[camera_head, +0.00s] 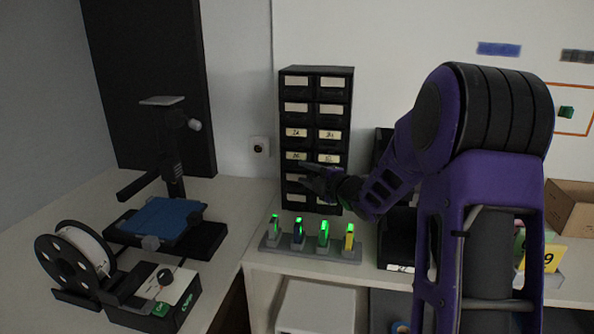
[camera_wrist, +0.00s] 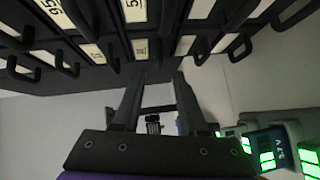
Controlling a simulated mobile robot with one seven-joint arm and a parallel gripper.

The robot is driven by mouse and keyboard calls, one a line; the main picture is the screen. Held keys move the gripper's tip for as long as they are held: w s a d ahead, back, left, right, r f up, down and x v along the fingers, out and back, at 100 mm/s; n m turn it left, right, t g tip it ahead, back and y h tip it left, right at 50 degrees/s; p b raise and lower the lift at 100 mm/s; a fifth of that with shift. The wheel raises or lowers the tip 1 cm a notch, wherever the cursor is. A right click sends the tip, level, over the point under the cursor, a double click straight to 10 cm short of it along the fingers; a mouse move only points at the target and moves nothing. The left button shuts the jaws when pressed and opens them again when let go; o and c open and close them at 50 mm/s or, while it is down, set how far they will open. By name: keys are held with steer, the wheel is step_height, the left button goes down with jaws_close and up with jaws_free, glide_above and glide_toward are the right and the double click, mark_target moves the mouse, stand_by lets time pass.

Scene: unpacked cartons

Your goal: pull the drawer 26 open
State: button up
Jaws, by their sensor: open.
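A black drawer cabinet (camera_head: 316,72) stands against the wall, with two columns of small drawers, each with a pale label. The label of drawer 26 is too small to read for certain; a left-column label (camera_head: 295,155) in the middle rows may be it. My gripper (camera_head: 303,176) is open and empty in front of the lower left drawers, partly covering them. In the wrist view my gripper's fingers (camera_wrist: 157,84) point toward the cabinet front, whose drawer handles (camera_wrist: 109,58) and labels show inverted above. I cannot tell whether a finger touches a handle. No drawer visibly stands out.
A grey rack (camera_head: 310,250) with several green-lit devices stands below my gripper; it also shows in the wrist view (camera_wrist: 283,140). A spool (camera_head: 75,255) and a stand with a blue plate (camera_head: 160,218) are left. A cardboard box (camera_head: 570,210) is far right.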

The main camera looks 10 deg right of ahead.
mark_target(295, 169)
steer(key=shift+x, duration=2.3)
steer(key=shift+c, duration=0.2)
jaws_close()
